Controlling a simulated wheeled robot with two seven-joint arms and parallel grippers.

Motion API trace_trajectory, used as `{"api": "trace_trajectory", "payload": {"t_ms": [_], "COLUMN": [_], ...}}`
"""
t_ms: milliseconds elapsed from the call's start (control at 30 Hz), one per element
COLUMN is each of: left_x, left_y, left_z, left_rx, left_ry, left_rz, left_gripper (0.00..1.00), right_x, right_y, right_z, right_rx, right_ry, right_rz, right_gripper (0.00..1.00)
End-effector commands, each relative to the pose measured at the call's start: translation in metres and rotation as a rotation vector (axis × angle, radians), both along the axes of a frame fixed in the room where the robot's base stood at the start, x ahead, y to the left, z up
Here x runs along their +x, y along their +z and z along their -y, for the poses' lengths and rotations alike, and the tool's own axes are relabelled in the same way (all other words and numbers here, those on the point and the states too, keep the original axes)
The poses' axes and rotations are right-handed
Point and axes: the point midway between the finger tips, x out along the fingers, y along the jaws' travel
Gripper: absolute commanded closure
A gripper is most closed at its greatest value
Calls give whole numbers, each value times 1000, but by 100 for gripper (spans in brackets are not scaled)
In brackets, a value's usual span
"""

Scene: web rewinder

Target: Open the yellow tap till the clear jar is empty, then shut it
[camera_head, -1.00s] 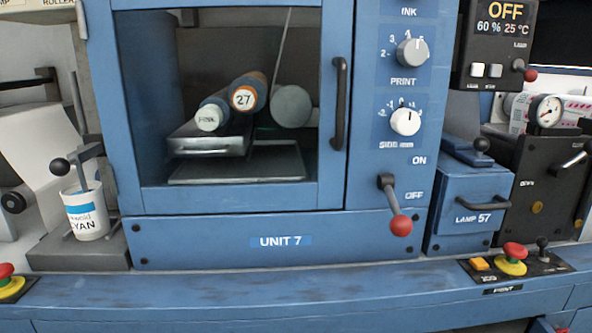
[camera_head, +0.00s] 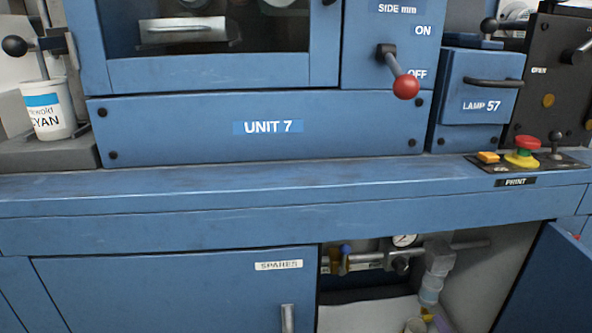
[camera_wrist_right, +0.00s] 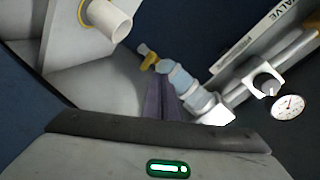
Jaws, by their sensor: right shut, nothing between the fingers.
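The clear jar (camera_head: 430,289) hangs below a grey pipe fitting inside the open lower cabinet in the head view. It looks pale blue; its liquid level cannot be told. The yellow tap (camera_head: 428,315) is at its bottom end. In the right wrist view, the jar (camera_wrist_right: 178,77) runs diagonally to the tap (camera_wrist_right: 149,62). My right gripper (camera_wrist_right: 158,84) is shut and empty, its fingers pointing toward the jar and tap, which appear just beyond the tips; whether they touch cannot be told. My left gripper is not in view.
A gauge (camera_head: 404,240) and pipes sit above, beside the jar. The open cabinet door (camera_head: 550,285) bounds the right, the shut SPARES door (camera_head: 170,300) the left. The counter (camera_head: 250,190) overhangs the opening.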

Motion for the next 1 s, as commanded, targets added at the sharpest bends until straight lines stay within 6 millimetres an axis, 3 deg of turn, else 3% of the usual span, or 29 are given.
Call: {"api": "trace_trajectory", "payload": {"t_ms": [300,1000], "left_x": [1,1], "left_y": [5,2], "left_z": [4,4], "left_rx": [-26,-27], "left_ry": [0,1], "left_rz": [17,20], "left_gripper": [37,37], "right_x": [26,28], "right_y": [-1,-4], "right_z": [-2,-2], "right_rx": [-1,-1], "right_ry": [0,1], "right_rz": [0,-1], "right_gripper": [100,100]}}
